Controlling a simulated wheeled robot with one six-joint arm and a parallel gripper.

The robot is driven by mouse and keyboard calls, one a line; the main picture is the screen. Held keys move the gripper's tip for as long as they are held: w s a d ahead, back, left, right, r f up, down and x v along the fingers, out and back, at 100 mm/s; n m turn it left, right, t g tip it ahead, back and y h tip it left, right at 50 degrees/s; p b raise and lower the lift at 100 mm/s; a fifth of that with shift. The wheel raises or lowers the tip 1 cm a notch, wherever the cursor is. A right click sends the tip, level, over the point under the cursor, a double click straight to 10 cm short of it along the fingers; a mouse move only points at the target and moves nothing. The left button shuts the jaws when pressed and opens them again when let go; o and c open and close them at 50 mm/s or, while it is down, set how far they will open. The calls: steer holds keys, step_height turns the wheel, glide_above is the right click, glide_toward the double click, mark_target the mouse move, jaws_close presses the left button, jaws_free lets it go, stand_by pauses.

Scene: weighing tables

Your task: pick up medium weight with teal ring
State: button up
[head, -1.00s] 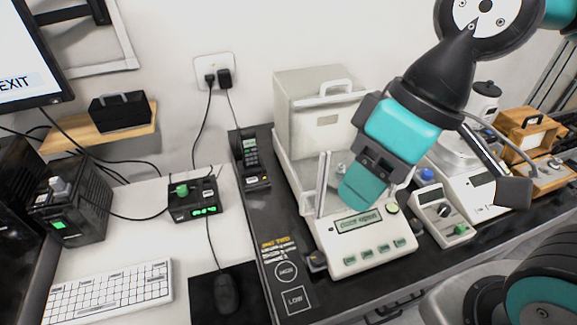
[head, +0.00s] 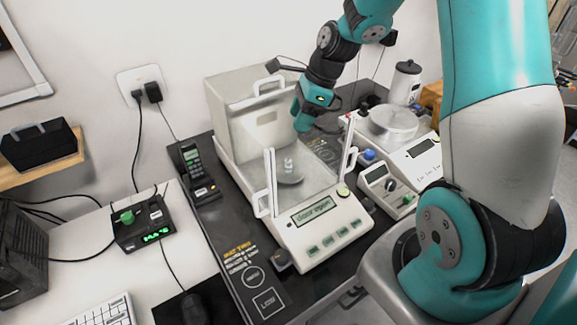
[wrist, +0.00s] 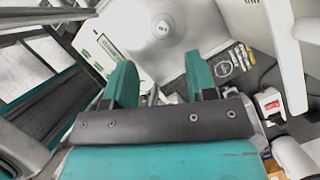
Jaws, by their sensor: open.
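My gripper (head: 303,112) is open and empty above the rear right of the white balance (head: 318,232), in the head view. Its two teal fingers also show in the wrist view (wrist: 162,78), spread apart. A small silver weight (head: 288,164) stands on the balance's pan (head: 290,178), in front of and below my gripper. A small knob-like shape, perhaps this weight, shows beyond the fingers in the wrist view (wrist: 163,28). I cannot make out a teal ring on it, nor judge its size against others.
Glass-door frames (head: 271,185) and a tall pale housing (head: 262,120) stand around the pan. A small meter (head: 386,187) and a second scale (head: 425,153) with a silver pan are at the right. A handset (head: 195,170) is at the left. The black front strip (head: 238,282) is mostly clear.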

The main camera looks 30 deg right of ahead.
steer(key=f, duration=0.6)
steer(key=f+p, duration=0.1)
steer(key=f, duration=0.2)
steer(key=shift+w+a+f, duration=0.15)
steer(key=shift+a, duration=0.2)
steer(key=shift+p+x, duration=0.6)
steer(key=shift+x, duration=2.2)
jaws_close()
